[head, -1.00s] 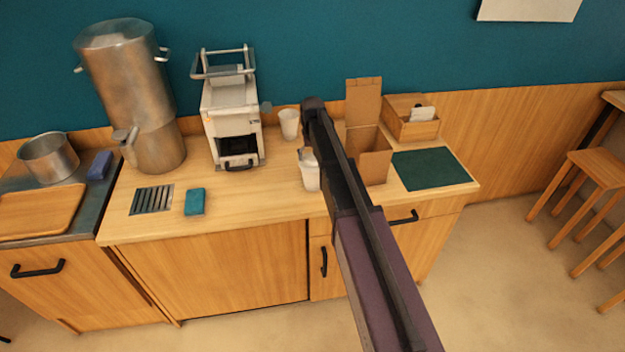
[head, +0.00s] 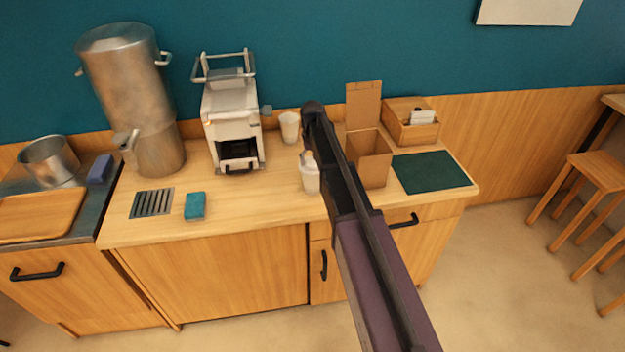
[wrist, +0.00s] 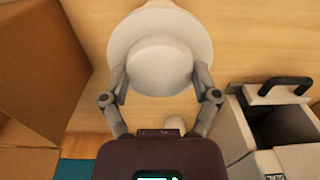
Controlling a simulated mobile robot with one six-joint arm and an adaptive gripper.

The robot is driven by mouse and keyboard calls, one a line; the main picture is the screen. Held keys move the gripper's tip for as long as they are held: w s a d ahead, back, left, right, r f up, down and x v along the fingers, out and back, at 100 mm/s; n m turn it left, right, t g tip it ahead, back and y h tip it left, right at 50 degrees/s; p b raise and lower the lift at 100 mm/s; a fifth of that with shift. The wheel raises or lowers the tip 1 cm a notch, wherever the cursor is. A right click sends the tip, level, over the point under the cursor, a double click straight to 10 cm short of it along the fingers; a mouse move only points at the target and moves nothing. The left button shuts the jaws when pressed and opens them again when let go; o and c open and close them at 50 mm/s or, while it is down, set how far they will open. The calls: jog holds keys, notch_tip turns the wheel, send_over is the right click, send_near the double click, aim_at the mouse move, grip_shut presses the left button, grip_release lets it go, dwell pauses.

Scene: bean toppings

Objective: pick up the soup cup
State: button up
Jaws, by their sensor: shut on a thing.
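The soup cup (wrist: 158,72) shows in the wrist view as a white round thing with a wide disc behind a narrower front part. My gripper (wrist: 160,82) is shut on it, with one grey finger on each side. In the head view my arm hides the gripper. A white container (head: 310,175) with a narrower top stands out just left of my arm there; I cannot tell whether it is the held cup. A second white cup (head: 289,127) stands further back, near the wall.
An open cardboard box (head: 370,160) stands right of my arm, with a wooden box (head: 410,122) and a green mat (head: 432,171) beyond. A white machine (head: 233,125) stands left, near a metal urn (head: 128,85) and a teal sponge (head: 195,205). The front counter middle is clear.

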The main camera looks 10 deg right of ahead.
jog(key=shift+r, duration=0.2)
jog(key=shift+r+p, duration=1.55)
jog(key=shift+p, duration=0.25)
jog(key=s+r+p, duration=0.1)
jog(key=s, duration=1.5)
jog(key=shift+r, duration=0.25)
